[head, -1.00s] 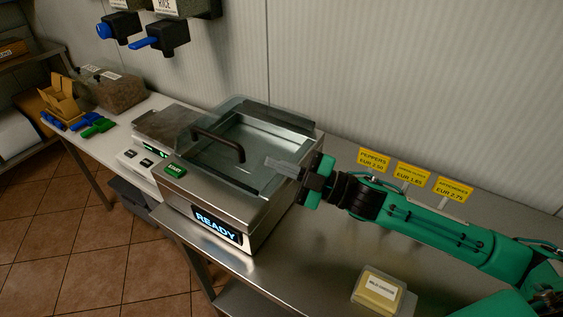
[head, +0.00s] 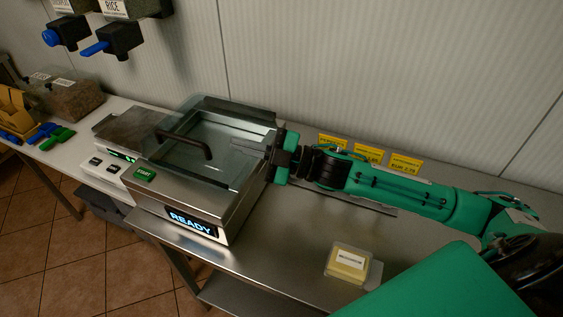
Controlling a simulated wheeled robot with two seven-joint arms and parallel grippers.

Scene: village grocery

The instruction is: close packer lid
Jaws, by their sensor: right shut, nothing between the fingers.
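The packer (head: 240,205) is a steel box with a lit READY display (head: 190,222) and a green START button (head: 145,174). Its clear lid (head: 215,130) with a dark bar handle (head: 188,139) lies over the chamber. Whether the lid sits flat or is slightly raised is hard to tell. My right gripper (head: 262,143) is shut and empty at the packer's right side, its fingers pointing left at the lid's right edge. Whether they touch the lid is unclear. My left gripper is not in view.
A labelled tub of yellow food (head: 348,262) stands on the steel counter (head: 275,262) in front of my right arm. Yellow price tags (head: 368,155) stand behind that arm. A scale (head: 105,165) adjoins the packer on the left. Dispensers (head: 115,40) hang on the wall above.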

